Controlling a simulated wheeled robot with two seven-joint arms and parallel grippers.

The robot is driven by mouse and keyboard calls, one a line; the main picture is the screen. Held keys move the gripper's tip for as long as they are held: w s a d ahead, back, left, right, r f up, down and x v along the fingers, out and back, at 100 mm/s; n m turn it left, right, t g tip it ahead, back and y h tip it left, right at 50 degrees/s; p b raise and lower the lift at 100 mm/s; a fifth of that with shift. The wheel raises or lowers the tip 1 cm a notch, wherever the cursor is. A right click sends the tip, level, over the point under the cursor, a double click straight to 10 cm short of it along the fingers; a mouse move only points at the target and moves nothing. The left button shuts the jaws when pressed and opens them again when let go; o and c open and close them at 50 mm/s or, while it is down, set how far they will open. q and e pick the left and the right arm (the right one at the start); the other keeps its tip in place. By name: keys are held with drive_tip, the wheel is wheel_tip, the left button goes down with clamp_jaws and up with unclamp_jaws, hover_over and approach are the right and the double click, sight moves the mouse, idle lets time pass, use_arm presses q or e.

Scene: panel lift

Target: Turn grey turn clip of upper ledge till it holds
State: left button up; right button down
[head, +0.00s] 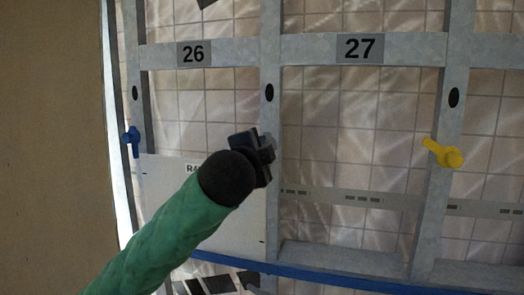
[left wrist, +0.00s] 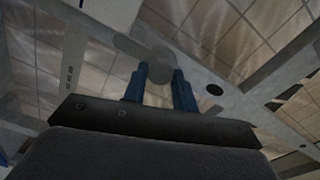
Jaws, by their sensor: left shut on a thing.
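The grey turn clip (head: 270,141) sits on the upright post between bays 26 and 27, mostly hidden behind my left gripper (head: 264,153) in the head view. My left gripper (left wrist: 160,85) is shut on the clip, one blue finger on each side of the hub. A pale panel (head: 235,222) stands in bay 26, partly behind my left arm. Whether the clip overlaps the panel's edge is hidden. My right gripper is not in view.
A blue clip (head: 132,140) is on the left post and a yellow clip (head: 443,153) on the right post. A blue rail (head: 330,276) runs along the bottom. A grey crossbar (head: 315,50) carries labels 26 and 27. Bay 27 is open onto a tiled wall.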

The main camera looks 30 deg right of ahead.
use_arm(q)
drive_tip(key=o, duration=1)
drive_tip(key=shift+c, duration=0.2)
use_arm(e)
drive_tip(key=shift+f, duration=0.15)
use_arm(q)
drive_tip(key=b+v, duration=0.2)
drive_tip(key=v, duration=0.5)
drive_tip(key=shift+s+a, duration=0.2)
drive_tip(key=shift+a, duration=0.15)
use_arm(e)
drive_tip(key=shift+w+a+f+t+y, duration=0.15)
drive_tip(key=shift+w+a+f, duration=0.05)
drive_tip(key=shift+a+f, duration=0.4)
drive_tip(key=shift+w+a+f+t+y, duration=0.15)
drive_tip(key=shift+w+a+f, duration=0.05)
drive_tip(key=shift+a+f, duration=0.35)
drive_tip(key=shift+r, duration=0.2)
